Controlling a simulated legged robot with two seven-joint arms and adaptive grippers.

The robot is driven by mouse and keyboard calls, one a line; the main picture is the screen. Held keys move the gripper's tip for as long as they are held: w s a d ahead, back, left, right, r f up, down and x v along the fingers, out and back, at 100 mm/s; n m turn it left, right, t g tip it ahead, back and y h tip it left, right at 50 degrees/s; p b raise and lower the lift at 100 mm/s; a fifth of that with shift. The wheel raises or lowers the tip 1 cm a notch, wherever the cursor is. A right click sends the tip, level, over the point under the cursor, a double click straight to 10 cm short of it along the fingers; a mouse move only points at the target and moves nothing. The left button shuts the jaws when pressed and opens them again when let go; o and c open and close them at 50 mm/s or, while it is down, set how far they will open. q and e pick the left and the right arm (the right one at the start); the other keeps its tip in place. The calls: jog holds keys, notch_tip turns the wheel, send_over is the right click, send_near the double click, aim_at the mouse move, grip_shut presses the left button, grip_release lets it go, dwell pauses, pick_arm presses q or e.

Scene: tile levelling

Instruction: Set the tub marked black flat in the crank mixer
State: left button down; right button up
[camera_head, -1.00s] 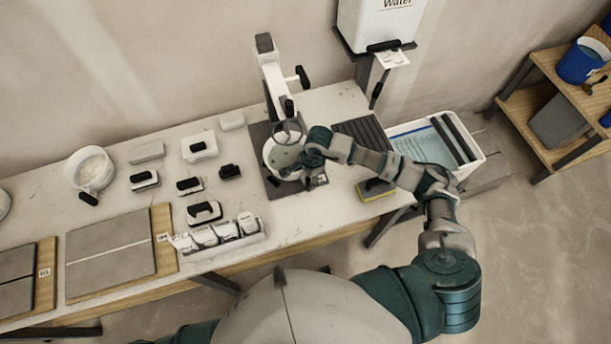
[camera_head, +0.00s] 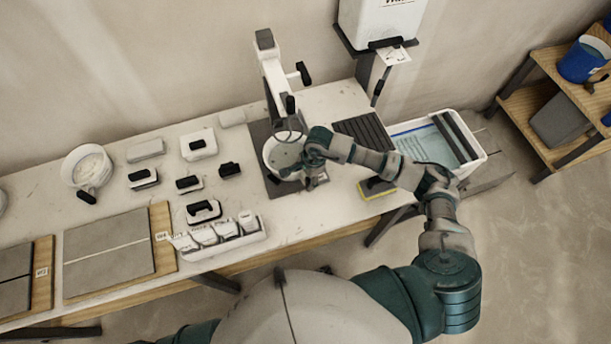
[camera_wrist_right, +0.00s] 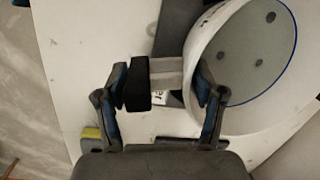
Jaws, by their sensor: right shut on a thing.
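The crank mixer (camera_head: 272,75) stands at the back of the bench, with a white column, a black crank handle and a dark base plate. A round white tub (camera_head: 271,150) with grey contents is under the mixer head, over the base plate. My left gripper is out of view.
Another white tub (camera_head: 72,178) with a black handle stands at the left. Several black-handled blocks (camera_head: 199,145) and a rack of small containers (camera_head: 225,243) lie between. A ridged dark mat (camera_head: 362,133), a yellow-edged sponge (camera_head: 374,188) and a water basin (camera_head: 478,160) are at the right.

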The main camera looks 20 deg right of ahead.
jog(key=shift+a+f+b, duration=0.15)
jog(key=shift+f+b, duration=0.1)
jog(key=shift+b, duration=0.05)
dwell(0.4)
jog(key=o, duration=1.8)
jog(key=r, duration=0.4)
jog(key=d+r, duration=0.1)
jog(key=r, duration=0.2)
jog(key=d+r, duration=0.1)
jog(key=r, duration=0.3)
jog(key=shift+s+r, duration=0.15)
jog(key=shift+r, duration=0.15)
